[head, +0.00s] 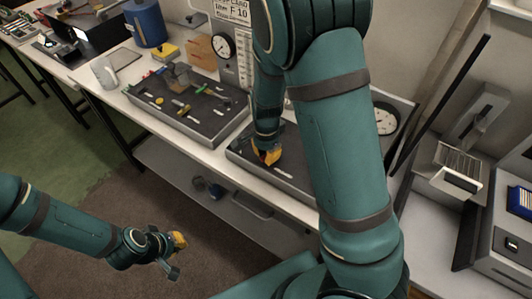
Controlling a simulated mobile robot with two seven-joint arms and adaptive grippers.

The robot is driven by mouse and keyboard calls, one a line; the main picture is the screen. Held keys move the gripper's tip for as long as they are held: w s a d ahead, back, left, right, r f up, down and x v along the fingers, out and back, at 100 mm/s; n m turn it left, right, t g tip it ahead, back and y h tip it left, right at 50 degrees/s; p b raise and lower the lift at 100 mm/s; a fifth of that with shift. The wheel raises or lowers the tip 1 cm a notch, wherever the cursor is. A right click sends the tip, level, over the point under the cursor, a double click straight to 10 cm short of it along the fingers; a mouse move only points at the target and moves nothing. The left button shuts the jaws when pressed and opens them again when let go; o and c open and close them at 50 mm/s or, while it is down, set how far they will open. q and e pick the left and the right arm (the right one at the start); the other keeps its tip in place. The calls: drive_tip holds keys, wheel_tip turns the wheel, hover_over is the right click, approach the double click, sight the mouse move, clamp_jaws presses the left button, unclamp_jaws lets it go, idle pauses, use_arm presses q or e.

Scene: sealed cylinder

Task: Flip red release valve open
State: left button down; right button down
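My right arm reaches down across the middle of the head view. Its gripper (267,155) is low over the dark panel (285,172) on the bench, with yellow-orange fingertips. A small reddish patch shows at the fingertips; I cannot tell whether it is the red release valve or whether the fingers touch it. The gripper and arm hide much of that panel. I cannot tell whether this gripper is open or shut. My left gripper (175,256) is at the lower left, away from the bench, over the floor, with its fingers apart and empty.
A second dark panel (205,125) with small coloured valves lies to the left. A grey machine (455,165) is at right. Floor (100,190) before the bench is clear.

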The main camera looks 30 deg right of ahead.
drive_tip(key=shift+s+n+p, duration=0.3)
drive_tip(key=shift+n+p, duration=0.05)
drive_tip(key=shift+n, duration=0.45)
drive_tip(key=shift+s+d+n, duration=0.15)
drive_tip(key=shift+n, duration=0.65)
drive_tip(key=c, duration=1)
unclamp_jaws()
drive_tip(key=shift+o, duration=0.2)
drive_tip(key=shift+r, duration=0.1)
wheel_tip(320, 180, up, 12)
